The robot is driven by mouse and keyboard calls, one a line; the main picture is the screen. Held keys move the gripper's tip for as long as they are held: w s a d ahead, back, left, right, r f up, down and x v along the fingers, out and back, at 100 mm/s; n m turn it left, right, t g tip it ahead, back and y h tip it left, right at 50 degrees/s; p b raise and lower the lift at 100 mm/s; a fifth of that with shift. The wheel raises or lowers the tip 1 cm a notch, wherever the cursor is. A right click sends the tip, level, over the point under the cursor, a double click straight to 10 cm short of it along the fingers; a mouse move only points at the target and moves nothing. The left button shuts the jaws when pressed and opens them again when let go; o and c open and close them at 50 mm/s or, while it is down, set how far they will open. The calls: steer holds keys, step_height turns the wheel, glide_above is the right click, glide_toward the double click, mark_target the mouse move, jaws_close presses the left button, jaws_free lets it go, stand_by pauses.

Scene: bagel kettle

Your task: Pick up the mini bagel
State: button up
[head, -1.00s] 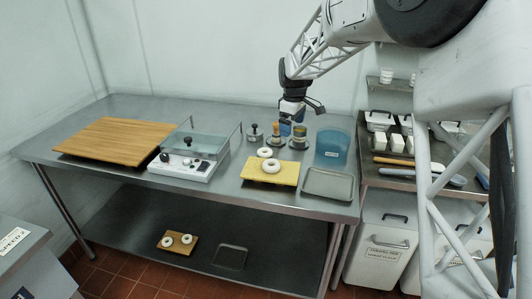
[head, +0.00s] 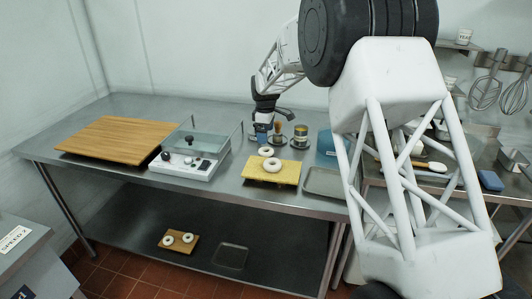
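A yellow board (head: 257,175) lies on the steel table. On it are a larger pale ring-shaped bagel (head: 272,165) and, just behind it, a smaller pale ring (head: 266,151), which looks like the mini bagel. My gripper (head: 262,139) points down just behind and above the smaller ring, close to it in the picture. Whether it touches the ring cannot be told. The fingers are too small and dark to show whether they are open or shut.
Small jars (head: 301,135) and a blue tub (head: 327,143) stand right of my gripper. A grey tray (head: 325,184) lies right of the board. The white kettle unit (head: 184,166) and a wooden board (head: 115,138) are left. Two more rings (head: 187,239) lie on the lower shelf.

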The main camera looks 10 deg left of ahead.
mark_target(266, 148)
steer(key=shift+f, duration=1.25)
steer(key=shift+f, duration=0.1)
steer(key=shift+d+f, duration=0.1)
steer(key=shift+f, duration=2.4)
steer(key=shift+c, duration=0.3)
steer(key=c, duration=0.9)
steer(key=shift+r, duration=0.15)
